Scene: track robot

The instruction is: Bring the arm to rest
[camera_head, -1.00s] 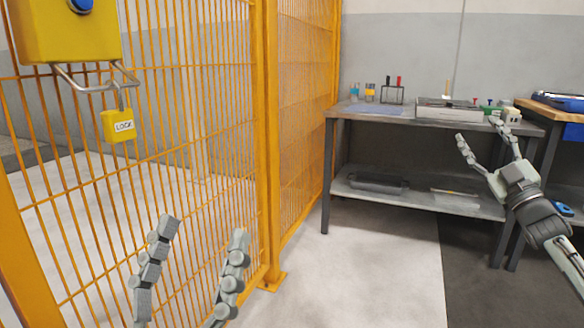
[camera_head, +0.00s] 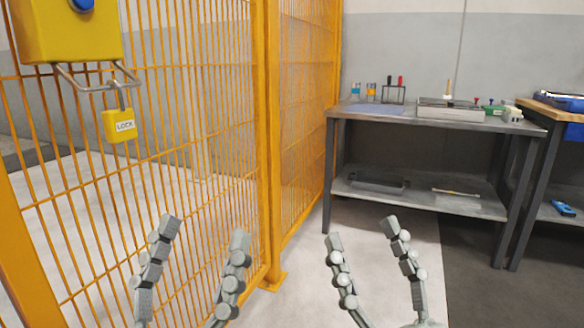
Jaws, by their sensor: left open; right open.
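My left gripper (camera_head: 205,232) is open and empty at the lower left, in front of the yellow fence. My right gripper (camera_head: 362,230) is open and empty at the lower middle, in front of the pale floor and short of the workbench. Both grippers point upward in the picture, side by side and apart. Their wrists and most of both arms are outside the view.
A yellow mesh fence (camera_head: 267,150) fills the left side. A yellow box (camera_head: 68,30) with a hanging LOCK padlock (camera_head: 120,125) is at upper left. A grey workbench (camera_head: 435,124) with tools and a tray stands at the back right. The floor (camera_head: 385,285) between is clear.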

